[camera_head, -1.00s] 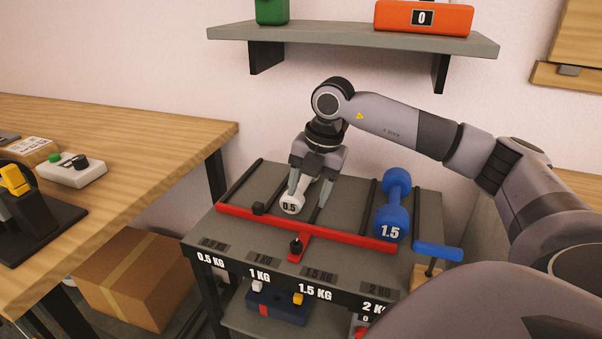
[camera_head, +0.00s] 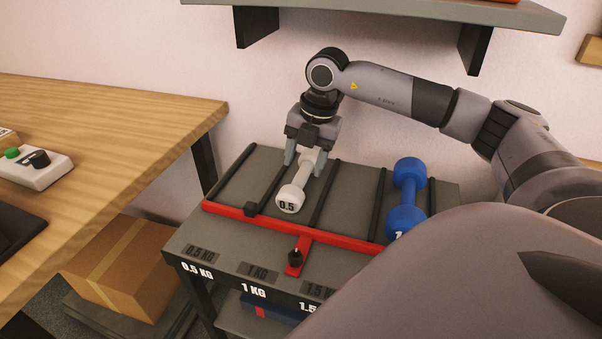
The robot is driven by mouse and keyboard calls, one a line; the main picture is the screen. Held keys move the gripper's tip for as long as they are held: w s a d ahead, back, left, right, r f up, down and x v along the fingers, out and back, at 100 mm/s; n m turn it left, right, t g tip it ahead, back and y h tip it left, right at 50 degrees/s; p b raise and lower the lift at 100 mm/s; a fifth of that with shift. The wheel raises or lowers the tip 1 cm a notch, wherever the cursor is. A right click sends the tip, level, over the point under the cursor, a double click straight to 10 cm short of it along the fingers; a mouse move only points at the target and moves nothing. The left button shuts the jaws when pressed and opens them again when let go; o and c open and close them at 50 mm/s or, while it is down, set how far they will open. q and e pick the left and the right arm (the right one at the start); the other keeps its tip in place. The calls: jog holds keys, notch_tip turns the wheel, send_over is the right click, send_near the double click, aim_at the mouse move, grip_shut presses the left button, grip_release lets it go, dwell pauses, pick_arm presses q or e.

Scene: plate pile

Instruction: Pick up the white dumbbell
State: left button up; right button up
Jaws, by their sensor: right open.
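The white dumbbell (camera_head: 290,198), marked 0.5, lies on the grey rack top between two dark rails, its near head towards the red bar. My right gripper (camera_head: 305,162) points down over the dumbbell's far part, with a finger on either side of it. The gripper is open, and its body hides part of the dumbbell's far end. I cannot tell whether the fingers touch the dumbbell. My left gripper is not in view.
A blue dumbbell (camera_head: 407,190) lies to the right on the same rack. A red bar (camera_head: 229,212) runs along the front of the rails. A wooden table (camera_head: 120,130) stands at left, with a cardboard box (camera_head: 130,280) below. A shelf (camera_head: 400,12) hangs above.

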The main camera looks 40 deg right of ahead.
aim_at(301, 174)
jog(key=f, duration=0.4)
jog(key=shift+w+a+f, duration=0.1)
jog(key=shift+w+f, duration=0.2)
jog(key=shift+w, duration=0.05)
jog(key=shift+c, duration=0.3)
grip_shut()
jog(key=shift+r, duration=0.1)
